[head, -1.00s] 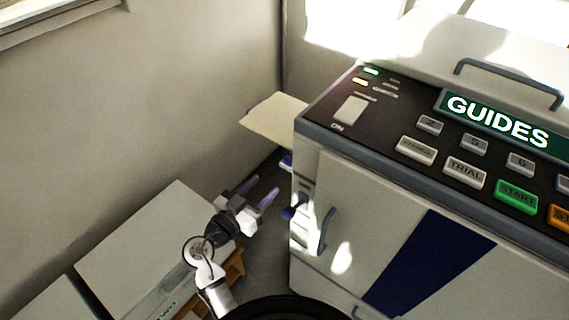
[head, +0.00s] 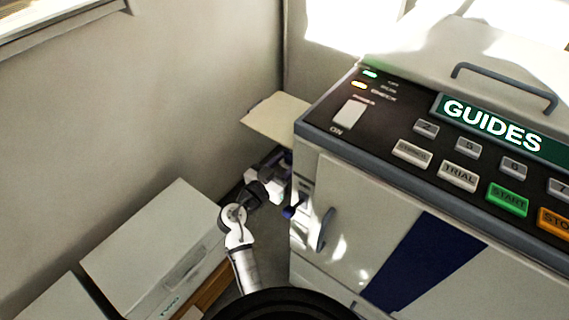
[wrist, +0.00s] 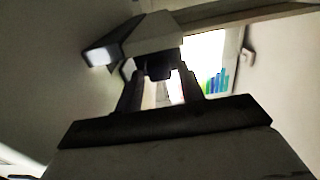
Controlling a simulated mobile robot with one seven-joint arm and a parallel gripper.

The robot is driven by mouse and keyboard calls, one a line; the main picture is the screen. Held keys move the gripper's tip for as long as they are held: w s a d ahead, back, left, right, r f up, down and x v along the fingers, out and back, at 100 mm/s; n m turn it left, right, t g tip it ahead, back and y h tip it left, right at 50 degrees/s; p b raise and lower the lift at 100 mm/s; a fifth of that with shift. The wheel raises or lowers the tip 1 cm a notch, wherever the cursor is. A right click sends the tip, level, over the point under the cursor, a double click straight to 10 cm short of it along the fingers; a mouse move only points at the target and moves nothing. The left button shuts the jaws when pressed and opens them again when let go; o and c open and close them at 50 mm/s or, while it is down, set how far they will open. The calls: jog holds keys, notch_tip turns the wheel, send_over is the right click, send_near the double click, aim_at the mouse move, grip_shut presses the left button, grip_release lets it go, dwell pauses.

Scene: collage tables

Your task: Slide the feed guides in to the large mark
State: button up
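The grey duplicator (head: 350,200) stands at the right in the head view, with "GUIDES" on its green display (head: 492,125). A beige feed tray (head: 275,118) sticks out from its left side. My gripper (head: 281,162) is beside that side, below the tray, its tips partly hidden. In the wrist view my gripper (wrist: 160,82) has its two fingers apart, one on each side of a dark block (wrist: 158,66) under a pale grey piece (wrist: 150,35). I cannot tell whether the fingers touch the block. The feed guides and the large mark cannot be clearly made out.
A blue knob (head: 289,212) sticks out from the duplicator's side, close to my gripper. A pale cabinet (head: 150,245) stands left of my arm. A wall (head: 150,110) rises behind. A sheet with coloured bars (wrist: 215,82) shows in the wrist view.

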grip_shut()
jog(key=shift+w, duration=0.1)
jog(key=shift+b+x, duration=1.15)
jog(key=shift+x, duration=0.05)
jog(key=shift+w+d, duration=0.15)
jog(key=shift+o, duration=1.4)
grip_release()
jog(key=b+v, duration=0.2)
jog(key=v, duration=1.2)
